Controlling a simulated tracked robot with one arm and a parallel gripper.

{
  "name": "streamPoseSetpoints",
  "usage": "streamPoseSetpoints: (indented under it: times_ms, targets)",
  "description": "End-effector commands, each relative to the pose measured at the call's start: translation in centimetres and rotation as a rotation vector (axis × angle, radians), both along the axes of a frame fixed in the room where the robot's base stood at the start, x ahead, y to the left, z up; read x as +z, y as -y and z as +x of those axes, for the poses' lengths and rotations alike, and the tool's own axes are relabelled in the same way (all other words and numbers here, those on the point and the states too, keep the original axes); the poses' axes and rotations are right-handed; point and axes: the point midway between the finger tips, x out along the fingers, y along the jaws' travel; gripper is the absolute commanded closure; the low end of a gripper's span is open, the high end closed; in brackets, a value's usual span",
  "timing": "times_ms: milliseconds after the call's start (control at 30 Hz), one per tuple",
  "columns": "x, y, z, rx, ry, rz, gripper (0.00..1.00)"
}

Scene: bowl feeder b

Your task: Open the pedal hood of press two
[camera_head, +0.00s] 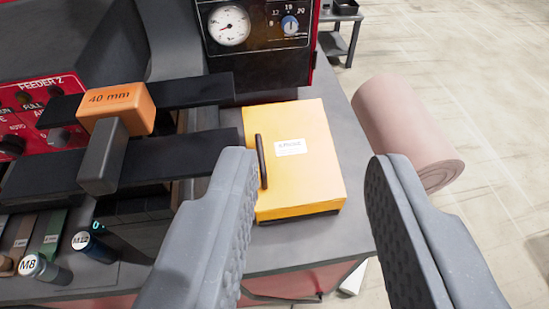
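A yellow box-shaped hood (309,180) sits on the grey bench top in the middle of the view. It has a small white label, too blurred to read surely, and a dark bar handle (261,161) along its left side. The hood looks closed; whatever is under it is hidden. My gripper (312,165) is open and empty, with its two grey fingers wide apart. The left finger overlaps the hood's left edge in the picture, close to the handle. The right finger is clear of the hood on the right. I see no contact with the handle.
Left are dark bars with an orange 40 mm block (118,106), a red Feeder 2 panel (40,115) and M8 and M12 pieces. A gauge panel (257,35) stands behind. Open floor lies to the right.

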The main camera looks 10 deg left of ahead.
Motion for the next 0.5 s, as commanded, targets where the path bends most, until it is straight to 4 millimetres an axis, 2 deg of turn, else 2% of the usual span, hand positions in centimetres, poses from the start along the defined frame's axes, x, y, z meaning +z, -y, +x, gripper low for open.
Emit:
streamPoseSetpoints:
  times_ms: [33, 200, 500]
  targets:
    - [0.3, 0.1, 1.7, 0.013, -0.040, 0.001, 0.68]
    - [-2.4, 0.5, 6.4, 0.057, -0.167, -0.007, 0.68]
    - [-8.3, 1.1, 12.5, 0.138, -0.382, -0.010, 0.68]
